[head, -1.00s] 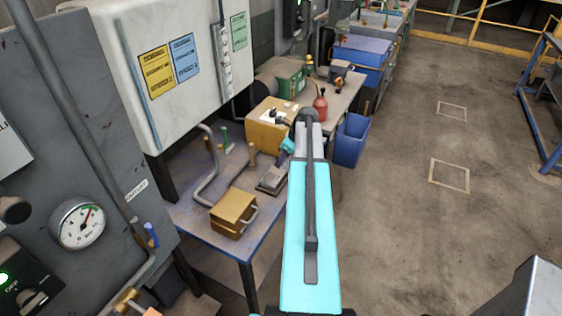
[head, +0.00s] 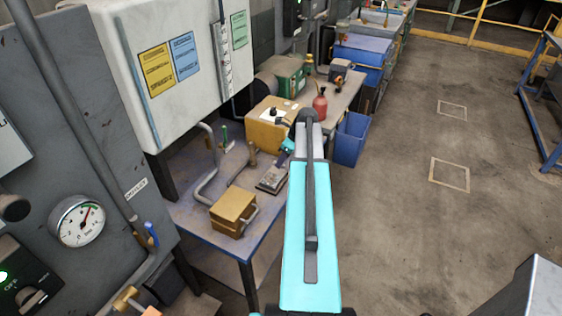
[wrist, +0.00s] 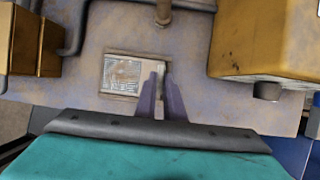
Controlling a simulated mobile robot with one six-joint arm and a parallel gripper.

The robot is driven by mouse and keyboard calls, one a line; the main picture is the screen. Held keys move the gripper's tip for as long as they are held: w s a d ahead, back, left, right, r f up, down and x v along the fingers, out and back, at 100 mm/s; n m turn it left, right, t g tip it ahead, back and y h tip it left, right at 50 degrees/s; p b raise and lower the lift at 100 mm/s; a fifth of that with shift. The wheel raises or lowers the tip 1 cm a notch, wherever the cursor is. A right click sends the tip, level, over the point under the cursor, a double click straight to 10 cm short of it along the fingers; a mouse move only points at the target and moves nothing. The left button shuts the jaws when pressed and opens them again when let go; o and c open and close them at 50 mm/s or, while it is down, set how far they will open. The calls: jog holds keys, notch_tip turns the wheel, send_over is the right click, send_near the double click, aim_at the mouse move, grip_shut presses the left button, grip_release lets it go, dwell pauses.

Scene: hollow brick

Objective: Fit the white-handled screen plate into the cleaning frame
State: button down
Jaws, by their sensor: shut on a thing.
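A grey mesh-patterned plate (wrist: 121,73) shows in the wrist view within a low brownish frame (wrist: 123,52) on the bench. In the head view the frame and plate appear as a small grey rectangle (head: 272,179) on the bench. My gripper (wrist: 153,78), with two purple fingers close together, reaches over the right part of the frame. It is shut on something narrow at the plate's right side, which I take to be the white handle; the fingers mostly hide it. In the head view my gripper (head: 284,159) is small beside the turquoise arm. I cannot tell whether the plate is fully seated.
A yellow box (head: 233,210) stands left of the frame near the bench edge. A larger yellow box (head: 268,125) stands behind it. A bent grey pipe (head: 207,170) and upright handles rise at the back left. A red bottle (head: 320,106) stands farther back.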

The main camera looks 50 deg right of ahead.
jog(key=shift+f, duration=0.55)
dwell(0.4)
jog(key=c, duration=1.8)
grip_release()
jog(key=shift+s+r, duration=0.1)
jog(key=shift+r, duration=0.05)
jog(key=b+v, duration=0.3)
jog(key=v, duration=1)
jog(key=shift+r+b, duration=0.2)
jog(key=shift+b, duration=0.2)
jog(key=shift+s, duration=0.15)
